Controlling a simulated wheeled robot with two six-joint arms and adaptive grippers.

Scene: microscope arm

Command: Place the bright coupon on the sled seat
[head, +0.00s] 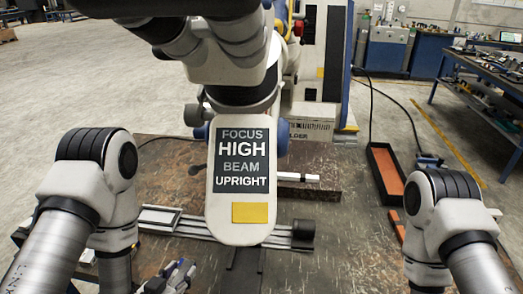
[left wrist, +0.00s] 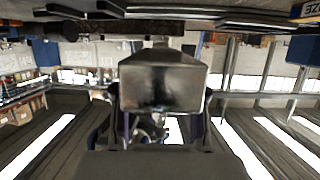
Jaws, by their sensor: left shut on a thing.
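My left gripper (head: 172,278) is low at the bottom left of the head view, partly cut off by the frame edge. In the left wrist view it is shut on a shiny grey metal coupon (left wrist: 162,84) with a dark smudge on its face. The coupon does not show clearly in the head view. The sled (head: 200,224) is a pair of metal rails lying across the table, with a pale framed seat (head: 160,219) at its left part. The gripper is in front of the seat, nearer to me. My right gripper is out of view; only its arm shows.
A white arm head with a sign (head: 241,155) and a yellow patch hangs over the table's middle, covering part of the sled. A dark tray with an orange floor (head: 386,172) lies at the right.

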